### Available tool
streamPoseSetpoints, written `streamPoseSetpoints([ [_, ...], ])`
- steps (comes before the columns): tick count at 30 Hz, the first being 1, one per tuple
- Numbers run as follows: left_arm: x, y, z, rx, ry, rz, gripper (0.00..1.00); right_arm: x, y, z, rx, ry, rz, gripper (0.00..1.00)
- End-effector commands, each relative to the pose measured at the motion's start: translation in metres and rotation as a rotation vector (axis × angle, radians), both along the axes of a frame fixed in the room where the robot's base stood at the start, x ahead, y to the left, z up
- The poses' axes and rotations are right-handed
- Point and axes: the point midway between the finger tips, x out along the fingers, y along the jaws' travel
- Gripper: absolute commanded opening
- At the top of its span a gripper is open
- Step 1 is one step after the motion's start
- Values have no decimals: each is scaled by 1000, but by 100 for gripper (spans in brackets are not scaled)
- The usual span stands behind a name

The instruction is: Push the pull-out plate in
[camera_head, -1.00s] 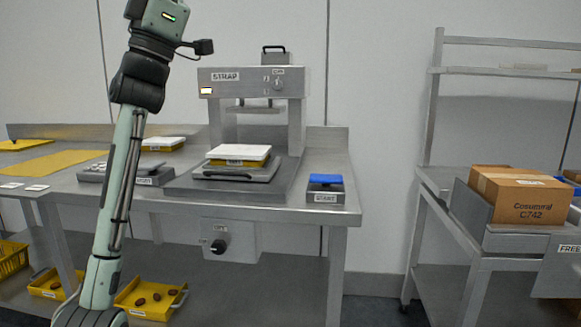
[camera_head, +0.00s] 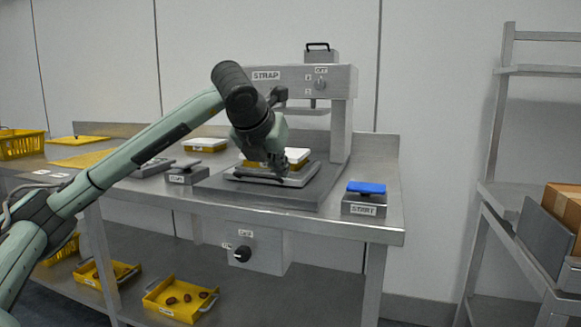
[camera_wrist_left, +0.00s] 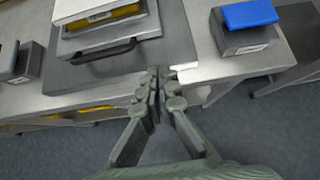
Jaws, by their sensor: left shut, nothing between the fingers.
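The pull-out plate (camera_head: 302,177) is a grey slab with a black handle at its front. It sticks out in front of the STRAP press (camera_head: 340,120) on a dark grey base (camera_head: 320,195). A yellow tray with a white top (camera_head: 298,155) stands on it. The plate (camera_wrist_left: 148,24) and its handle (camera_wrist_left: 103,53) also show in the left wrist view. My left gripper (camera_head: 277,168) is in front of the tray and partly covers the plate. In the left wrist view its fingers (camera_wrist_left: 160,76) are shut and empty, to the right of the handle. Contact with the plate cannot be told.
A START box with a blue top (camera_head: 366,188) stands at the bench's right end. Another box (camera_head: 186,175) stands left of the base. A control box with a black knob (camera_head: 256,248) hangs under the bench front. Yellow trays (camera_head: 180,300) with dates lie on the lower shelf.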

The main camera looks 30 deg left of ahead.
Motion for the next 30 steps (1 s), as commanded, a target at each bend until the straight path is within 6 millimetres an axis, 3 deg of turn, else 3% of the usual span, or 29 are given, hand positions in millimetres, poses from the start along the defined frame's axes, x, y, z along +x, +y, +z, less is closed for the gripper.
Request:
streamPoseSetpoints([
  [10,54,12,-51,-4,4,0,0,5,1,-7,5,-1,4,40],
  [18,88,20,-49,-6,-1,-1,0,10,2,-31,18,15,5,40],
  [30,93,21,-51,-5,1,-2,0,11,2,-35,19,16,5,40],
])
